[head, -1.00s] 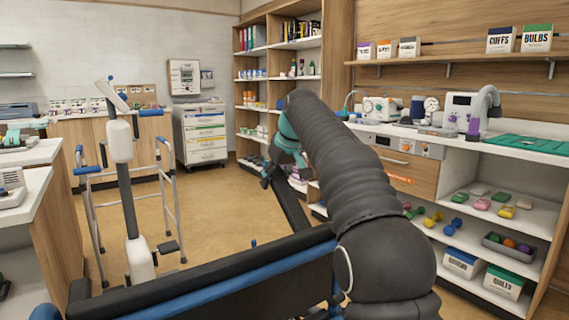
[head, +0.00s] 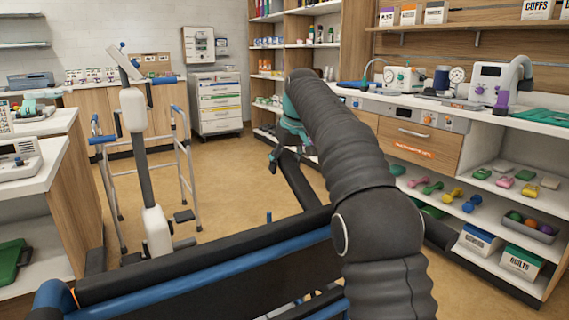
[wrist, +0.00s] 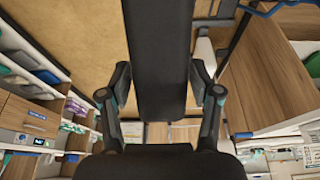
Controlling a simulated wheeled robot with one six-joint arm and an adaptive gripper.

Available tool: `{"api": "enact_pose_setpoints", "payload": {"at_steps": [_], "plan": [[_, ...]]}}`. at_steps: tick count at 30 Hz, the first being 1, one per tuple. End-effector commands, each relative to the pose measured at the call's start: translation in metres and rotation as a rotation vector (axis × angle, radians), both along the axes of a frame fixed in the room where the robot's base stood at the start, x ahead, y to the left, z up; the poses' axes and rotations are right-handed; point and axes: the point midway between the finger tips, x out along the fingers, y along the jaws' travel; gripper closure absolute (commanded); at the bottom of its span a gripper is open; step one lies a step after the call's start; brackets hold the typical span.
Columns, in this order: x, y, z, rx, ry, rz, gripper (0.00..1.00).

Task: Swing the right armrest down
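A black chair with a blue tube frame (head: 215,287) fills the foreground of the head view. A dark, bar-like armrest (head: 300,188) slants up and away from it, with its raised end close to my gripper (head: 276,150). In the wrist view, a long black armrest pad (wrist: 160,50) runs down the middle. The two fingers of my gripper (wrist: 160,75) are spread, one along each side of the pad, with a narrow gap seeming to show at each side. Contact cannot be told. My arm hides part of the chair's right side in the head view.
A walking frame (head: 187,165) and a white-and-grey stand (head: 134,110) are at the left. A counter with drawers (head: 418,143) and shelves of dumbbells (head: 453,195) lines the right. A drawer cart (head: 218,103) stands at the back. Floor (head: 225,180) is clear in the middle.

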Motion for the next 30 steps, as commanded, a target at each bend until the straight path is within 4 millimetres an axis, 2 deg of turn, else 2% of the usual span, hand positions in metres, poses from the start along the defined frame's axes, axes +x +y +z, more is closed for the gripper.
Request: {"api": "enact_pose_setpoints", "payload": {"at_steps": [11, 14, 22, 30], "plan": [[0.0, 0.0, 0.003, 0.002, -0.003, 0.0, 0.25], [-0.002, -0.001, 0.012, 0.003, -0.004, 0.0, 0.25], [-0.015, -0.009, 0.05, 0.001, -0.005, 0.001, 0.25], [-0.021, -0.012, 0.068, 0.002, -0.003, 0.0, 0.25]]}}
